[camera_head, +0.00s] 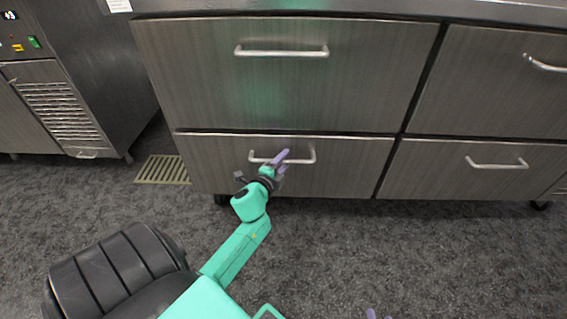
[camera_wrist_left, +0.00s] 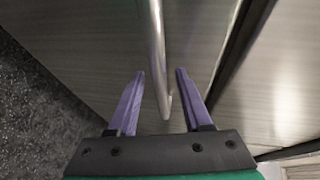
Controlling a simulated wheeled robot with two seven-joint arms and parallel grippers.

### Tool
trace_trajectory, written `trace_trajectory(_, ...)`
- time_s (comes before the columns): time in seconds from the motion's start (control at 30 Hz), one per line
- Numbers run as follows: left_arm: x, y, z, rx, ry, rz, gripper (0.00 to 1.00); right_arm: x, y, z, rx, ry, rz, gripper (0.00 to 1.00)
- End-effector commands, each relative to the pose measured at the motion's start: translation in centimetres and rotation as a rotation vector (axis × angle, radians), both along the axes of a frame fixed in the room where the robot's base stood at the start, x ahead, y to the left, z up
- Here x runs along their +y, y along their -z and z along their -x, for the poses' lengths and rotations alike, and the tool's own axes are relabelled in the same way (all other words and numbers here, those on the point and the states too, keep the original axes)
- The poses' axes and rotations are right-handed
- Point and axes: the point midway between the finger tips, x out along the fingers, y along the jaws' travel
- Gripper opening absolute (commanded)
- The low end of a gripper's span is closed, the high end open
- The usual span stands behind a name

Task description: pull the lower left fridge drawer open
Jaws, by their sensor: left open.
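The lower left fridge drawer (camera_head: 350,172) is a brushed metal front that looks closed, flush with its neighbour. Its bar handle (camera_head: 304,158) runs across the front, and my left gripper (camera_head: 282,160) is at it. In the left wrist view, the handle (camera_wrist_left: 158,60) runs between the two open purple fingers of my left gripper (camera_wrist_left: 158,95), with a gap on each side. The fingers are not closed on it. Two purple tips at the bottom edge of the head view look like my right gripper (camera_head: 378,315); the rest of it is out of frame.
The upper left drawer (camera_head: 290,75) is shut above. A drawer (camera_head: 480,165) with its own handle is to the right. A vented metal cabinet (camera_head: 75,90) stands at the left. A floor grate (camera_head: 163,170) lies beside the fridge. The carpeted floor (camera_head: 400,245) in front is clear.

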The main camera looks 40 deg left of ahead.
Motion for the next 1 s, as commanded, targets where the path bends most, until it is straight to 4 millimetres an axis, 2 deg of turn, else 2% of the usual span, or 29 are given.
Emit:
trace_trajectory(0.2, 0.02, 0.0, -0.14, 0.0, 0.0, 0.001, 0.5, 0.03, -0.06, -0.02, -0.003, 0.002, -0.002, 0.5)
trace_trajectory(0.23, 0.01, 0.0, -0.13, 0.0, 0.001, 0.001, 0.46, 0.03, -0.06, -0.02, -0.003, 0.001, -0.003, 0.5)
trace_trajectory(0.33, 0.01, 0.0, -0.12, 0.0, 0.001, 0.001, 0.08, 0.04, -0.04, -0.02, -0.002, 0.001, -0.002, 0.5)
trace_trajectory(0.37, 0.01, 0.01, -0.11, 0.0, 0.001, 0.001, 0.0, 0.04, -0.04, -0.02, -0.002, 0.001, -0.002, 0.5)
trace_trajectory(1.0, -0.03, 0.04, -0.09, 0.0, 0.001, 0.002, 0.0, 0.01, -0.02, -0.05, 0.0, 0.001, -0.001, 0.5)
